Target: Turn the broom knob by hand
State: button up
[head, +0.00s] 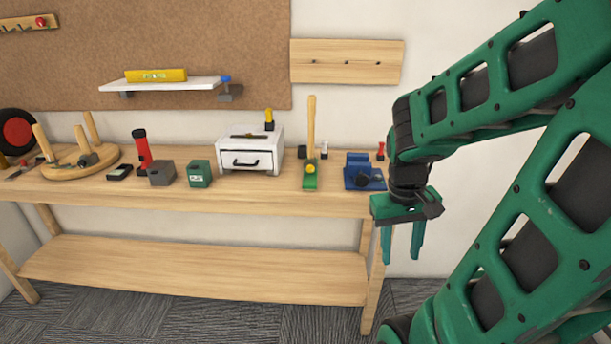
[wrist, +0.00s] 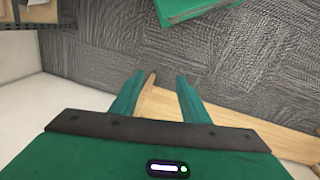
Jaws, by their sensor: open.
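What looks like the broom (head: 311,130) stands on the workbench in the head view, with an upright wooden handle and a green base. A yellow knob (head: 310,168) sits low at its front. My gripper (head: 402,252) hangs fingers down off the bench's right end, to the right of the broom and lower than the bench top. Its two green fingers are apart and empty. In the wrist view, my gripper (wrist: 161,78) shows open fingers over the grey carpet and pale bench wood. The broom is not identifiable there.
The workbench (head: 250,202) has a lower shelf (head: 200,272). A blue vise-like tool (head: 362,172) stands between the broom and my gripper. A white drawer box (head: 251,152) stands left of the broom, with a green box (head: 199,174) farther left. A white wall shelf (head: 175,84) hangs above.

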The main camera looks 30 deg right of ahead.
jog(key=w+d+f+n+h, duration=0.6)
jog(key=w+d+h, duration=0.1)
jog(key=d, duration=0.3)
jog(key=w+d+r+n+t+h, duration=0.1)
jog(key=w+d+n+t+h, duration=0.15)
jog(key=w+n+h, duration=0.4)
jog(key=n+t+y, duration=0.5)
jog(key=n+t, duration=0.8)
jog(key=n, duration=0.9)
send_near(310, 170)
jog(key=shift+x, duration=4.15)
jog(key=shift+a, duration=0.1)
jog(key=c, duration=1.1)
